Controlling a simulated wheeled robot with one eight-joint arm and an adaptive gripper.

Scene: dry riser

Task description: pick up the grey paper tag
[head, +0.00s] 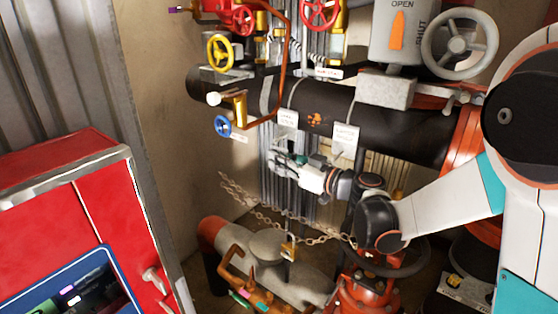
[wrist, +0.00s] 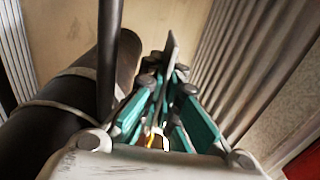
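A pale grey tag with small print (head: 286,122) hangs at the black pipe in the head view, just above my gripper (head: 274,157). A similar pale tag (head: 345,140) hangs to its right. I cannot tell from colour which is the grey one. In the wrist view, a thin grey sheet (wrist: 172,50) stands nearly edge-on at the tips of my teal-sided gripper (wrist: 167,82). It is probably the nearer tag. The fingers lie close together around its lower end. Whether they press on it is unclear.
The large black pipe (head: 395,132) runs behind the tags, with a blue handwheel (head: 222,126) to the left. A chain (head: 240,200) and grey pipework (head: 300,278) lie below. A red cabinet (head: 60,210) stands at left. In the wrist view, ribbed metal (wrist: 245,70) is close on the right.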

